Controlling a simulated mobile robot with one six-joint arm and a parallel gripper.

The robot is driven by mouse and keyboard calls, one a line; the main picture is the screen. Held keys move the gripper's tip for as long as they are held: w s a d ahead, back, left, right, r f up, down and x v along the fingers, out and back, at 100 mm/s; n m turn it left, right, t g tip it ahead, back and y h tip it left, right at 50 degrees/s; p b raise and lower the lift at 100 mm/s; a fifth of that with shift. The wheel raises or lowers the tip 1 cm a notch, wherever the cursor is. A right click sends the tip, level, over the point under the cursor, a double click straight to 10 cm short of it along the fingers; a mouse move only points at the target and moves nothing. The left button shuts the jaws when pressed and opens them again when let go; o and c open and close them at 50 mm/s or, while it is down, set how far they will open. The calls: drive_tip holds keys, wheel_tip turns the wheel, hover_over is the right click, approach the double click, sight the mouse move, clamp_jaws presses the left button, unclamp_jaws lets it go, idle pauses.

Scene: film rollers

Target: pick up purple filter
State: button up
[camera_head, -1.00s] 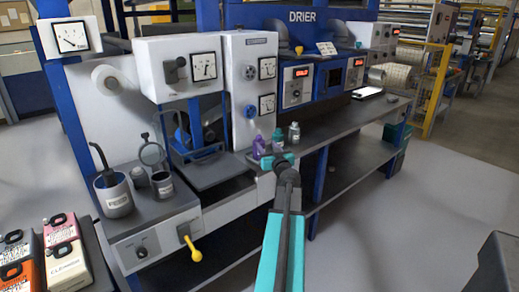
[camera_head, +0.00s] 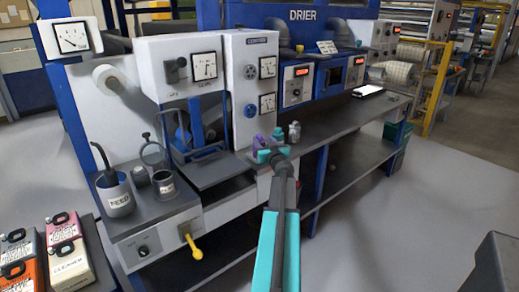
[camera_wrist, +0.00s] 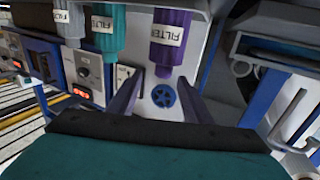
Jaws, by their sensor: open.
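The purple filter (camera_head: 258,141) is a small labelled bottle on the worktop below the gauge panel, partly hidden by the end of my arm. It also shows in the wrist view (camera_wrist: 171,42), at the top, upside down, with a white label. My gripper (camera_head: 271,155) is just in front of it, at the near edge of the worktop. In the wrist view my gripper (camera_wrist: 160,98) has its two purple fingers apart with nothing between them. The purple filter lies beyond the fingertips, roughly in line with the gap. I see no contact.
A teal filter (camera_wrist: 108,30) and a grey filter (camera_wrist: 69,20) stand beside the purple one, to its right in the head view. A metal tray (camera_head: 210,169) is to the left. The worktop right of the bottles (camera_head: 335,125) is mostly clear.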

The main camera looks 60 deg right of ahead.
sight(260, 138)
drive_tip(key=shift+w+d, duration=0.1)
drive_tip(key=shift+a+p+x, duration=0.2)
drive_tip(key=shift+p+x, duration=1.05)
drive_tip(key=shift+x, duration=1.3)
drive_tip(key=shift+w+f, duration=0.15)
drive_tip(key=shift+c, duration=0.4)
clamp_jaws()
